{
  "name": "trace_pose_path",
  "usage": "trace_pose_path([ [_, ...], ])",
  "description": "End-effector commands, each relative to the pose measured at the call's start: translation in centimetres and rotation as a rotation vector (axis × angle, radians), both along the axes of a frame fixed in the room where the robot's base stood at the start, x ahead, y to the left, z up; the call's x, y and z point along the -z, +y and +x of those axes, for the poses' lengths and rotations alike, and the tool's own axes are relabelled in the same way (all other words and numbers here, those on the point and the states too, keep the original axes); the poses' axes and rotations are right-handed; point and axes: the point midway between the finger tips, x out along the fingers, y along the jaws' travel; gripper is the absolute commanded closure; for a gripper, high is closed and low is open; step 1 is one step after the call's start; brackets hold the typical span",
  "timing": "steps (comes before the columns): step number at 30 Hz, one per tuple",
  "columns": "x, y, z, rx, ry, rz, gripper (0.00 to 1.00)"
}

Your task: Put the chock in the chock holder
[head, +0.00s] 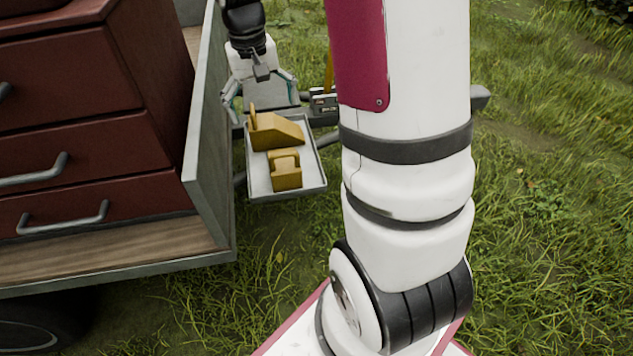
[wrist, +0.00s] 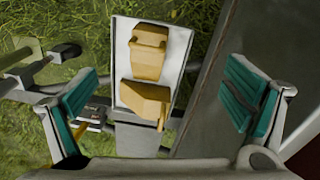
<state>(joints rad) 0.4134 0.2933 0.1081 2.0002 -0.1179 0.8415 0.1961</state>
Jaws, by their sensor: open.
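A pale shallow tray, the chock holder (head: 312,172), sits beside the trailer and shows between my fingers in the wrist view (wrist: 123,55). Two yellow chocks lie in it. The wedge-shaped chock (head: 279,134) is at the far end in the head view; it is the lower one in the wrist view (wrist: 145,104). The blockier chock (head: 286,172) is at the near end, and the upper one in the wrist view (wrist: 149,54). My gripper (head: 259,97) is open and empty, its teal-padded fingers spread wide beyond the wedge-shaped chock. No contact with either chock is visible.
The trailer's grey side wall (head: 208,125) stands close to the left of the tray, with a red drawer cabinet (head: 85,100) on its bed. Grey bars and a small dark fitting (head: 323,103) lie around the tray's far end. Grass (head: 550,200) is open to the right.

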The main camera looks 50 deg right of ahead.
Motion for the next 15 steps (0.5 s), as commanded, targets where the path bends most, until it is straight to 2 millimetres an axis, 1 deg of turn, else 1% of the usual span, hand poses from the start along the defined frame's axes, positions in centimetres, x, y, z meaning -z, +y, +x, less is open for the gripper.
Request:
trace_pose_path([
  [1, -2.0, 1.4, -1.3, -0.026, -0.007, -0.009, 0.05],
  [3, -4.2, 3.1, -3.4, -0.06, -0.007, -0.015, 0.05],
  [5, -5.9, 4.5, -5.3, -0.087, -0.008, -0.02, 0.05],
  [6, -6.9, 5.4, -6.7, -0.106, -0.009, -0.022, 0.05],
  [8, -8.2, 6.7, -8.8, -0.132, -0.012, -0.022, 0.05],
  [9, -9.0, 7.5, -10.2, -0.15, -0.014, -0.022, 0.05],
  [11, -10.0, 8.7, -12.4, -0.179, -0.016, -0.021, 0.05],
  [12, -10.6, 9.4, -13.9, -0.198, -0.019, -0.021, 0.05],
  [14, -11.2, 10.5, -16.2, -0.225, -0.023, -0.017, 0.05],
  [15, -11.5, 11.1, -17.8, -0.245, -0.025, -0.013, 0.05],
])
